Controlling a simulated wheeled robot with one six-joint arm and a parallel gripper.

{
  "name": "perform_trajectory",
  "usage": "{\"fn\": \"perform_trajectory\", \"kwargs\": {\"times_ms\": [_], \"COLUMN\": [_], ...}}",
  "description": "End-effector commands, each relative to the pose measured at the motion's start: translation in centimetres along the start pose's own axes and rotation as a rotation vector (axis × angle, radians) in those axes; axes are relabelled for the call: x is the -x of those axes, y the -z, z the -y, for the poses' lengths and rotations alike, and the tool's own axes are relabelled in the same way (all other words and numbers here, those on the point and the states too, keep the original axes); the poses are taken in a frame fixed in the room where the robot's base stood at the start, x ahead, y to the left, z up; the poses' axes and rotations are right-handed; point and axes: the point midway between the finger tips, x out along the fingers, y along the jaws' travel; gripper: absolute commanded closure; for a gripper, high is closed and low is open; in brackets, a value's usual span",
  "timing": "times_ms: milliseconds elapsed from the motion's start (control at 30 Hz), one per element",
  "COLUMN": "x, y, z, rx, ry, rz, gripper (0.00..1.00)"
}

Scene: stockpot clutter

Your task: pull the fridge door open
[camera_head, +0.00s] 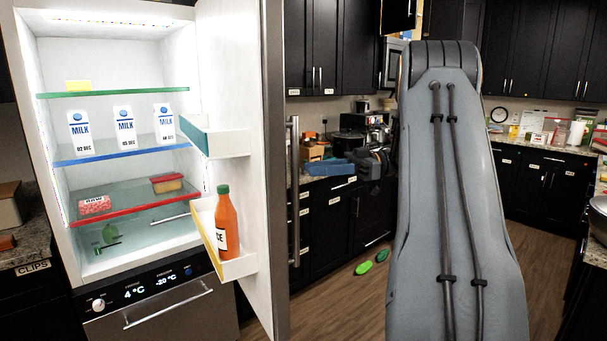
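The fridge (120,55) stands at the left with its lit white inside showing. Its door (243,60) stands wide open, swung out to the right and seen nearly edge-on. The door's vertical bar handle (294,215) shows just right of the door's edge. Two bins are on the door's inner face; the lower one (238,266) holds an orange bottle (227,225). A large grey link of my arm fills the centre right. I cannot make out my gripper or its fingers, so no contact with the handle shows.
Milk cartons (124,125) and food packs stand on the fridge shelves. A drawer (165,310) is below. Dark cabinets and cluttered counters (545,155) line the back and right. Green and red-edged small items (364,268) lie on the otherwise clear wooden floor.

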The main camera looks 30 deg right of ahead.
Motion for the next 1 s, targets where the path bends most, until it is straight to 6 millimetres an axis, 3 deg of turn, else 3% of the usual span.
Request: {"fn": "perform_trajectory", "kwargs": {"times_ms": [133,400,567,667,800,1000], "x": [1.1,1.2,0.6,-0.6,-2.3,-1.7], "y": [0.1,0.1,0.1,-0.1,-0.7,-3.8], "z": [0.1,0.1,-0.7,-2.7,-7.2,-12.6], "rx": [0.001,0.001,0.014,0.046,0.092,0.058], "ry": [-0.001,-0.002,-0.04,-0.141,-0.389,-0.815], "rz": [0.0,0.001,-0.001,0.002,0.028,0.149], "gripper": [0.75,0.75,1.0,1.0,1.0,1.0]}}
